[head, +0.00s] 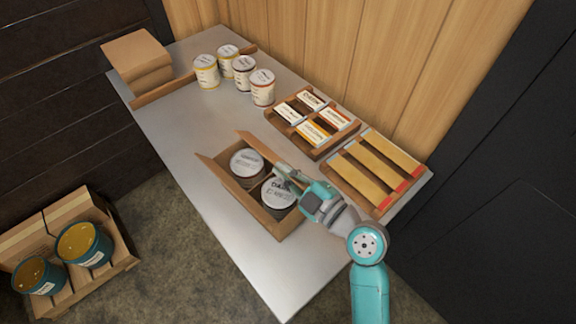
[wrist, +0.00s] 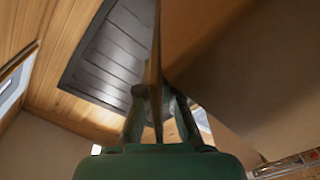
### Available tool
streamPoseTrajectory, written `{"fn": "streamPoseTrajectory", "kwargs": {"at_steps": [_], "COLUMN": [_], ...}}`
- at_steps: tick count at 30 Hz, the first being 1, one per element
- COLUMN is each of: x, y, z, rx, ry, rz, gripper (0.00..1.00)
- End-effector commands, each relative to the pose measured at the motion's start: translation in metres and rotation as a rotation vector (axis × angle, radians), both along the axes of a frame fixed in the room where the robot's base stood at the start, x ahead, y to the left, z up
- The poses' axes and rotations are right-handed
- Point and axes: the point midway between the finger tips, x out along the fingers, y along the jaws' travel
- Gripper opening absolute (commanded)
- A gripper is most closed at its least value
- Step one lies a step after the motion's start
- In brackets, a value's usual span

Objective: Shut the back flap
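The open cardboard box (head: 275,228) stands on the metal table with two lidded tubs, a rear tub (head: 246,163) and a front tub (head: 280,192), inside. The back flap (head: 262,148) stands up along the box's upper right side. Another flap (head: 212,170) sticks out at the left. My gripper (head: 284,174) reaches over the box's right part, and its fingers partly cover the end of the back flap. In the wrist view my fingers (wrist: 157,95) converge on both sides of a thin brown cardboard edge (wrist: 154,70), looking closed on it.
A tray of small packets (head: 312,120) and a tray of long packs (head: 375,172) lie behind the box by the wooden wall. Several tubs (head: 263,88) and stacked flat cartons (head: 138,62) stand farther back. The table's left front is clear.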

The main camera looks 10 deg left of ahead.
Motion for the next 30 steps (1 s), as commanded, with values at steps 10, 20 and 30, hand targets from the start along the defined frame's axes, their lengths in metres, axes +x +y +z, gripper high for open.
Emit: {"fn": "streamPoseTrajectory", "kwargs": {"at_steps": [10,20,30], "x": [-0.0032,-0.0035,-0.0035], "y": [0.0020,0.0023,0.0023], "z": [-0.0050,-0.0056,-0.0054], "rx": [-0.062,-0.069,-0.068], "ry": [-0.092,-0.104,-0.103], "rz": [0.001,0.000,0.000], "gripper": [0.00,0.00,0.29]}}
